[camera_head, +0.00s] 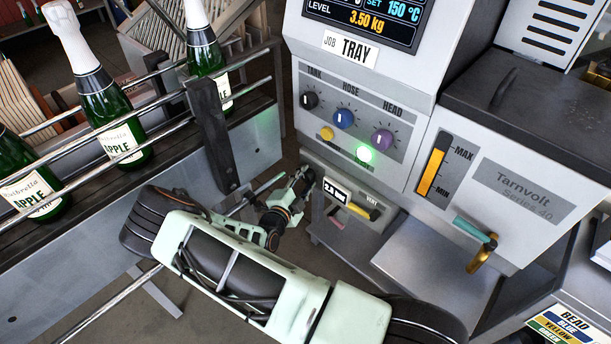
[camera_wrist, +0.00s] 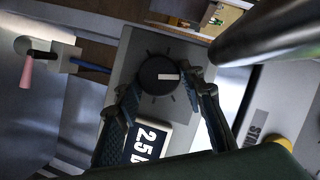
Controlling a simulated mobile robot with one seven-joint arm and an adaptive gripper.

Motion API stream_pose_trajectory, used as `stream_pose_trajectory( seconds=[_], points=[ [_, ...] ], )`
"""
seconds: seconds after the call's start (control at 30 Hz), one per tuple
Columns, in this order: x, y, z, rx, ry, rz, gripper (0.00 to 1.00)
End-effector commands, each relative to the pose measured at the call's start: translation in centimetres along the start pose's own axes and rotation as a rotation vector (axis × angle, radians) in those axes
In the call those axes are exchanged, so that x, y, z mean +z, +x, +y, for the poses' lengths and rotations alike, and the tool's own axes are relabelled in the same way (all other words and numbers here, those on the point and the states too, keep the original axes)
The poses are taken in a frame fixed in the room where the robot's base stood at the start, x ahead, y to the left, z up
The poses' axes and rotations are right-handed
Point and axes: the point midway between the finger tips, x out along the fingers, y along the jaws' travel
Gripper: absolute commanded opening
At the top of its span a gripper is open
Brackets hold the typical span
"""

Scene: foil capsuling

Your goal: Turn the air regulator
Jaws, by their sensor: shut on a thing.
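The air regulator is a round black knob (camera_wrist: 158,74) with a white pointer line, on a grey panel with tick marks around it. In the wrist view the pointer points right. A display (camera_wrist: 148,142) beside the knob shows digits reading about 2.5; it also shows in the head view (camera_head: 336,191). My gripper (camera_wrist: 164,82) has one finger on each side of the knob and is shut on it. In the head view my gripper (camera_head: 301,184) reaches the left end of the low panel and hides the knob.
Above are the tank, hose and head dials (camera_head: 344,118) and a lit green button (camera_head: 364,153). Green bottles (camera_head: 115,120) stand behind rails (camera_head: 75,122) at left. A large dark cylinder (camera_wrist: 262,38) crosses the wrist view's upper right.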

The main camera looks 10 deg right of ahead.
Motion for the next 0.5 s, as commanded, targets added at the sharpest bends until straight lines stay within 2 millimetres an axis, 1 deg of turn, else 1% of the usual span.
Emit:
stream_pose_trajectory(
  seconds=[0.03, 0.3, 0.5],
  points=[
    [-0.12, -0.10, -0.24, 0.019, -0.039, 0.000, 0.12],
    [-0.02, -0.03, -0.32, 0.109, -0.251, 0.000, 0.12],
    [0.07, 0.01, -0.41, 0.155, -0.365, 0.000, 0.12]
  ],
)
